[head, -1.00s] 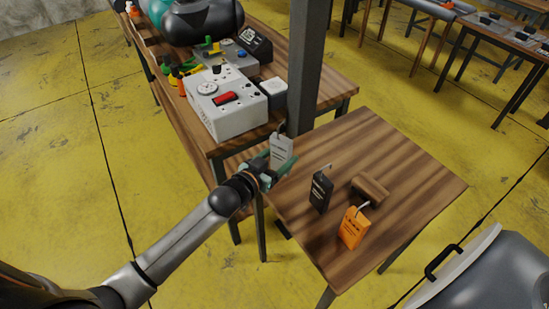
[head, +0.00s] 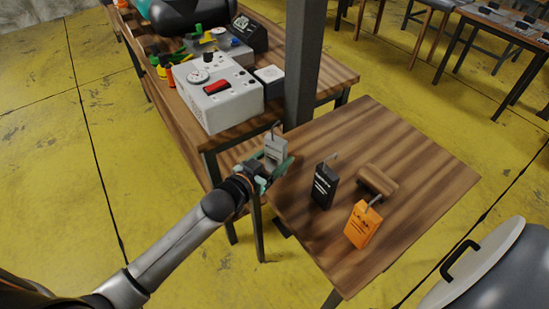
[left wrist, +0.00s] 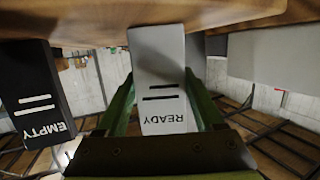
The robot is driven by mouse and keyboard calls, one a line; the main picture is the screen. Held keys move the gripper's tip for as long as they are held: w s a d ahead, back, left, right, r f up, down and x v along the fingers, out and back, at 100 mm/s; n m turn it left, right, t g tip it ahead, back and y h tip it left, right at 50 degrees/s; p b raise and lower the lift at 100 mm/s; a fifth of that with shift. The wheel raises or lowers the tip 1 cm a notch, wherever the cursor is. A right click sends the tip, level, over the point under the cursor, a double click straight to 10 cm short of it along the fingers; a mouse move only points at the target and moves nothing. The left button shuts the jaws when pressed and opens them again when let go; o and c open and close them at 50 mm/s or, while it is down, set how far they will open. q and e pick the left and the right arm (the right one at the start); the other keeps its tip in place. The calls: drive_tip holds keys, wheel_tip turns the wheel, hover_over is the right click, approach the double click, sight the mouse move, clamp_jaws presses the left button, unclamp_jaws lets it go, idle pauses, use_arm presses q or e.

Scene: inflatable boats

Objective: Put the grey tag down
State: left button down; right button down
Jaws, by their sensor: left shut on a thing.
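The grey tag (head: 276,148), with a hook on top, is in my left gripper (head: 270,168) at the left corner of the small wooden table (head: 420,165). In the left wrist view the grey tag (left wrist: 158,72) reads READY upside down, between the two green fingers of my left gripper (left wrist: 160,95). The gripper is shut on it. One end of the tag is close to the wood; I cannot tell whether it touches. A black tag (head: 324,186), marked EMPTY in the left wrist view (left wrist: 33,95), stands beside it. My right gripper is not in view.
An orange tag (head: 362,224) and a brown wooden block (head: 377,182) are on the small table, right of the black tag. A dark post (head: 304,65) rises behind. A workbench with a white gauge box (head: 220,98) is at back left. The table's far right is clear.

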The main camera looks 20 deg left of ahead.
use_arm(q)
unclamp_jaws()
drive_tip(key=shift+f, duration=0.15)
drive_tip(key=shift+s+r, duration=0.1)
drive_tip(key=shift+r, duration=0.1)
drive_tip(key=v, duration=1.1)
drive_tip(key=s+f+g, duration=0.1)
drive_tip(key=s+f, duration=0.4)
drive_tip(key=f, duration=0.1)
drive_tip(key=s+d+f+g+y, duration=0.1)
drive_tip(key=s+f+g, duration=0.1)
drive_tip(key=s+f, duration=0.2)
drive_tip(key=s+d+f+n+g, duration=0.1)
drive_tip(key=s+f+g, duration=0.1)
drive_tip(key=s+f, duration=0.3)
drive_tip(key=shift+s+f+y+p, duration=0.2)
drive_tip(key=shift+f, duration=0.85)
drive_tip(key=shift+s+f+y+p, duration=0.15)
drive_tip(key=shift+f+y, duration=0.05)
drive_tip(key=shift+f, duration=0.9)
